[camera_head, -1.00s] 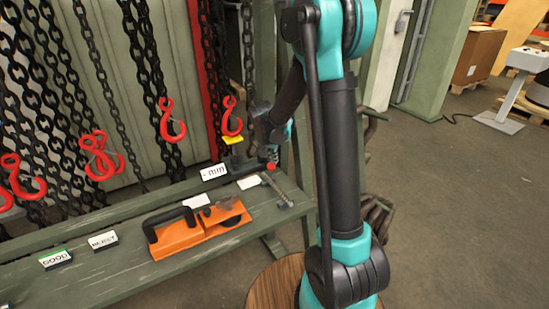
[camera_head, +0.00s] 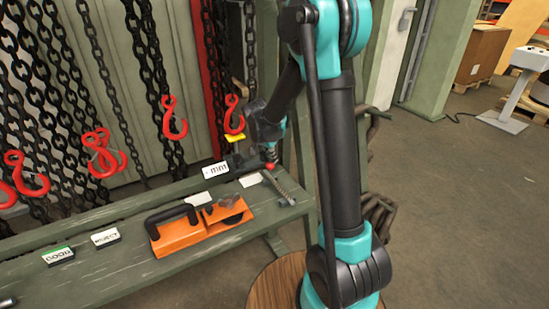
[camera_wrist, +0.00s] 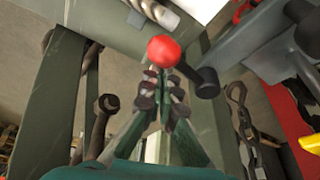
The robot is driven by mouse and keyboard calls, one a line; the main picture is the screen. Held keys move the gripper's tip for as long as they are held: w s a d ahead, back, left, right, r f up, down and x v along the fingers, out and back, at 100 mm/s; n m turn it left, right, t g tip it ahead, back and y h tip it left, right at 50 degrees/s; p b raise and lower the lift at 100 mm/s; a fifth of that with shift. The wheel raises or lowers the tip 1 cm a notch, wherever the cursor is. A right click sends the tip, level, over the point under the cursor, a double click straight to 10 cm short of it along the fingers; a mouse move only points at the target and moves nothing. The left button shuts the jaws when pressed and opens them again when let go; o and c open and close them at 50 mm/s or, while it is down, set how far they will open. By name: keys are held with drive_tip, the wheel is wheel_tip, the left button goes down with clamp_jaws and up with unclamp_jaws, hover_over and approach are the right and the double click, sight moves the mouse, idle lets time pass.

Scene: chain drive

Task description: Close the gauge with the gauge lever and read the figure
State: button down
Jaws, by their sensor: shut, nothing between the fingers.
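The gauge shows as a dark device with a small white display (camera_head: 215,170) reading "- mm", with no figure visible. The gauge lever ends in a red ball knob (camera_head: 270,167); in the wrist view the knob (camera_wrist: 164,51) is large, on a dark arm beside the dark gauge body (camera_wrist: 275,45). My gripper (camera_wrist: 163,80) is shut and empty, its fingertips just below the red knob in that picture. I cannot tell whether they touch it. In the head view my gripper (camera_head: 268,152) is small, right above the knob and partly hidden.
An orange tool (camera_head: 185,232) with a black handle lies on the green bench (camera_head: 110,285). GOOD (camera_head: 58,256) and REJECT (camera_head: 105,237) labels stand left of it. A bolt-like rod (camera_head: 280,190) lies at the bench's right end. Red hooks (camera_head: 172,120) hang on chains behind.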

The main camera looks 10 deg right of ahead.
drive_tip(key=a+m, duration=0.1)
drive_tip(key=a+m+g, duration=0.1)
drive_tip(key=m, duration=0.1)
drive_tip(key=shift+s+a+h, duration=0.1)
drive_tip(key=shift+s+h, duration=0.2)
drive_tip(key=shift+a+m, duration=0.3)
drive_tip(key=shift+a, duration=0.6)
drive_tip(key=d, duration=0.1)
drive_tip(key=d+r, duration=0.1)
drive_tip(key=d, duration=0.1)
drive_tip(key=shift+w+d+r, duration=0.15)
drive_tip(key=shift+w+d, duration=0.25)
drive_tip(key=w+a+v, duration=0.1)
drive_tip(key=v, duration=0.8)
drive_tip(key=s+d+f+n+y, duration=0.1)
drive_tip(key=s+d+n, duration=0.3)
drive_tip(key=s, duration=0.5)
drive_tip(key=s+d+f+n+t+y, duration=0.1)
drive_tip(key=s+d+f+n, duration=0.2)
drive_tip(key=s, duration=0.6)
drive_tip(key=s+d+f+n+t+y, duration=0.1)
drive_tip(key=s+d+f+n, duration=0.3)
drive_tip(key=s, duration=0.6)
drive_tip(key=shift+d+f+n+y, duration=0.3)
drive_tip(key=shift+d+n, duration=0.1)
drive_tip(key=shift+n, duration=0.6)
